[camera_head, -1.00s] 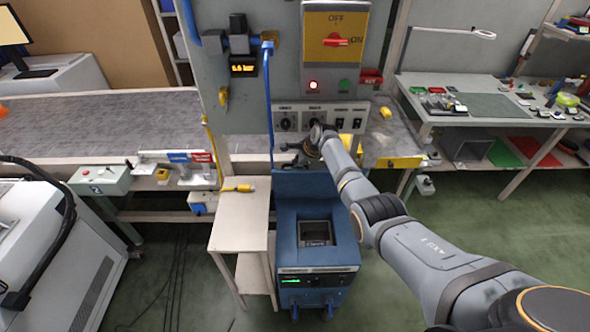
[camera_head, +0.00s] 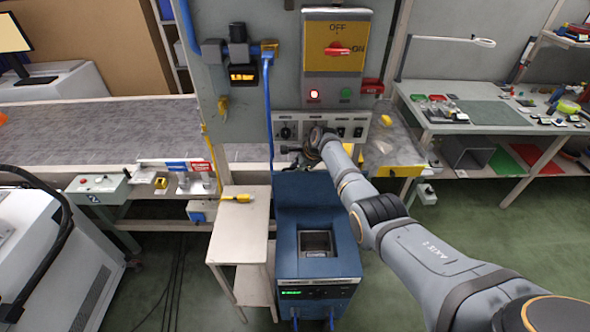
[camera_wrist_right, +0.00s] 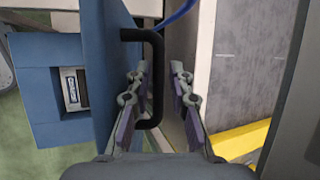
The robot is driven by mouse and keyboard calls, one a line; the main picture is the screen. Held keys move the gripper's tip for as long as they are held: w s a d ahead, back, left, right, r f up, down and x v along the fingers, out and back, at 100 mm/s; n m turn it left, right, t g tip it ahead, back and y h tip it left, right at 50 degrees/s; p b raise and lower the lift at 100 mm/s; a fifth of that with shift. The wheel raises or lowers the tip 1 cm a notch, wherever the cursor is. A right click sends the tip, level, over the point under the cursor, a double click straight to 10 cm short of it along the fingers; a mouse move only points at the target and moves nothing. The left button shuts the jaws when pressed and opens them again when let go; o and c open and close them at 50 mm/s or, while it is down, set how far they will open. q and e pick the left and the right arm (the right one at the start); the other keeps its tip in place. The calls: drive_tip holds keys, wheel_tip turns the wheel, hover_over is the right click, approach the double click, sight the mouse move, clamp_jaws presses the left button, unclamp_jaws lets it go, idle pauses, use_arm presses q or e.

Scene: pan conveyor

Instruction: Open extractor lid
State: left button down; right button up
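The blue extractor (camera_head: 318,269) stands on the floor in front of the conveyor, with a square recess in its top. A blue panel, apparently its lid (camera_head: 300,198), stands upright at the back. In the right wrist view, the panel (camera_wrist_right: 103,75) is edge-on at left and carries a black handle (camera_wrist_right: 157,60). My right gripper (camera_wrist_right: 160,100) is open, with its fingers on either side of the handle. In the head view, my right gripper (camera_head: 297,157) is small and partly hidden by its wrist behind the panel. My left gripper is not in view.
A small beige table (camera_head: 241,222) stands close left of the extractor, with a yellow connector (camera_head: 238,198) on it. The control panel (camera_head: 352,126) and a hanging blue cable (camera_head: 270,110) are close behind my right gripper. The conveyor (camera_head: 100,132) runs behind.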

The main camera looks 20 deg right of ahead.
drive_tip(key=v, duration=1.2)
drive_tip(key=shift+d, duration=0.1)
